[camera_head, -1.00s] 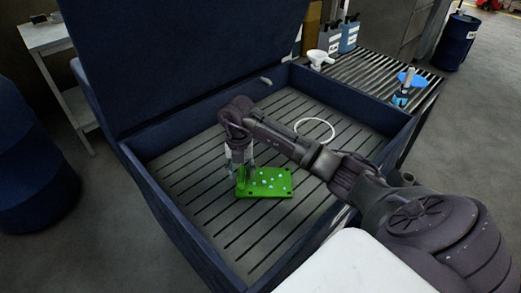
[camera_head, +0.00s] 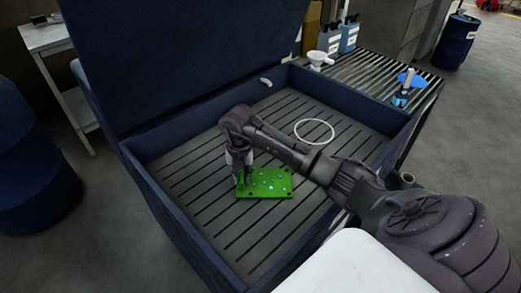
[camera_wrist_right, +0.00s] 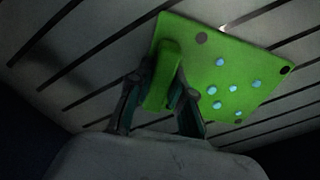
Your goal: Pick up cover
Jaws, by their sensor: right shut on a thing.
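The green cover (camera_head: 270,184) lies flat on the slatted floor of the blue bin, with several light-blue spots on its top. It also shows in the right wrist view (camera_wrist_right: 228,75). My right gripper (camera_head: 241,182) points down at the cover's left end. In the right wrist view its two fingers (camera_wrist_right: 160,105) are on either side of the raised green handle block of the cover and are shut on it. The fingertips are partly hidden by the block. My left gripper is not in view.
The blue bin (camera_head: 180,224) has walls around it and a raised lid (camera_head: 180,60) behind. A white ring (camera_head: 314,121) lies on the slats to the right. A roller table (camera_head: 385,75) with a blue-handled tool stands beyond the right wall.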

